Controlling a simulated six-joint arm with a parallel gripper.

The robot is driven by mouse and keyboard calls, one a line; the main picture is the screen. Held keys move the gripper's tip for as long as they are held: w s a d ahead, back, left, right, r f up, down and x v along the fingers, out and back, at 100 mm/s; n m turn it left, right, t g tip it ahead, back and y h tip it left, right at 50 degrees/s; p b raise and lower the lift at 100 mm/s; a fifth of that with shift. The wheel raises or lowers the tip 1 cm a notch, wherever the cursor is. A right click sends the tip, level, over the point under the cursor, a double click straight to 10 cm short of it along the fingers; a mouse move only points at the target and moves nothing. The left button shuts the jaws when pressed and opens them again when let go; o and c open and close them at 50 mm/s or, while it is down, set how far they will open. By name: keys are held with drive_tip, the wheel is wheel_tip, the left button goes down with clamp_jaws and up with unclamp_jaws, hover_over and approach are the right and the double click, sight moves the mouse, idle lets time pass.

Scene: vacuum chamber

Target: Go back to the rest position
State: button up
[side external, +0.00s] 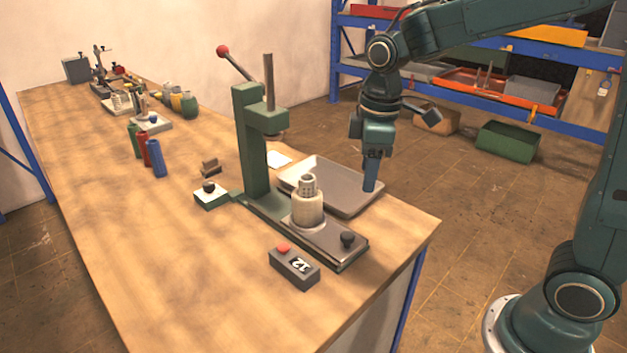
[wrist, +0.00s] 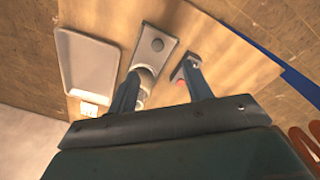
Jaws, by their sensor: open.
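My gripper (side external: 371,172) hangs pointing down in the side view, in front of the right end of a shallow grey tray (side external: 318,178). Its height over the bench is hard to judge. In the wrist view, my gripper's two fingers (wrist: 161,72) stand apart, with nothing held between them. The green press (side external: 250,145) stands on the wooden bench beside the tray. A pale cylindrical part (side external: 308,208) sits on the press base. In the wrist view the press base (wrist: 157,42) lies partly behind the left finger, and the tray (wrist: 90,72) lies left of it.
A dark box with a red button (side external: 294,268) stands near the bench front. Green, red and blue cylinders (side external: 155,158) stand further back. The press's red-knobbed lever (side external: 223,50) sticks up. A blue shelving rack (side external: 460,95) stands behind my arm. The bench's left front is clear.

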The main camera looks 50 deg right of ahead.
drive_tip(key=s+r+m+t, duration=0.2)
drive_tip(key=s+m, duration=0.1)
drive_tip(key=s, duration=0.5)
drive_tip(key=s+d+r+m+t, duration=0.1)
drive_tip(key=s+r+m+t, duration=0.1)
drive_tip(key=s, duration=0.7)
drive_tip(key=r+m, duration=0.1)
drive_tip(key=m, duration=0.1)
drive_tip(key=shift+s+d+m+t, duration=0.25)
drive_tip(key=shift+d+m+t, duration=0.05)
drive_tip(key=shift+t, duration=0.1)
